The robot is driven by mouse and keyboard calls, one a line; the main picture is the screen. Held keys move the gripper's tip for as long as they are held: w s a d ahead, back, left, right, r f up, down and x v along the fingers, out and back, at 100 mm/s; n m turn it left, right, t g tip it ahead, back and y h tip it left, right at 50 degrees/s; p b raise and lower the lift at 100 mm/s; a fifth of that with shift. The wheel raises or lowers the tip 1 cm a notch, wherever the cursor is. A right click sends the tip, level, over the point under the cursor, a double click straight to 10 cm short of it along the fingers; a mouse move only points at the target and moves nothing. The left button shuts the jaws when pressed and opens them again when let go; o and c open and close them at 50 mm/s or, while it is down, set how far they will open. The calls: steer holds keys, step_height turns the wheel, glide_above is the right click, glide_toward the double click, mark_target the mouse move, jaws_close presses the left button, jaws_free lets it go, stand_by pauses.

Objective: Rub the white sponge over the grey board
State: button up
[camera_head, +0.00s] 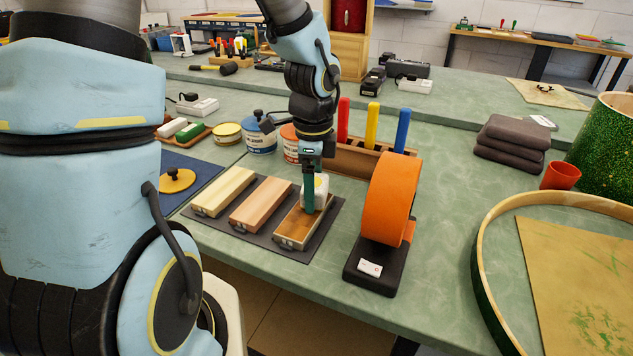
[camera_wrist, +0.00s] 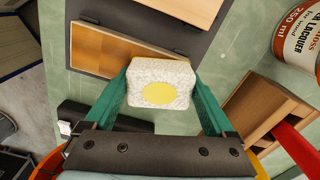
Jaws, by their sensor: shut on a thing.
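My gripper (camera_head: 314,200) is shut on the white sponge (camera_head: 321,188), which has a yellow spot on one face. In the wrist view the sponge (camera_wrist: 148,73) sits between the two green fingers (camera_wrist: 160,88). A dark grey board (camera_head: 328,232) lies flat on the bench under three wooden strips, and its edge also shows in the wrist view (camera_wrist: 108,12). The sponge is over the far end of the right, brown strip (camera_head: 296,228). I cannot tell whether it touches the strip. The gripper and sponge hide that end.
An orange roll (camera_head: 388,200) on a black stand is close on the right. A wooden holder (camera_head: 350,160) with red, yellow and blue handles stands behind the sponge. Lacquer tins (camera_head: 260,138) stand at the back left. A round drum hoop (camera_head: 485,260) is farther right.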

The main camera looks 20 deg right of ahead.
steer(key=shift+s+a, duration=0.3)
steer(key=shift+s, duration=0.1)
step_height(320, 180, up, 6)
steer(key=p, duration=0.6)
steer(key=shift+p, duration=0.35)
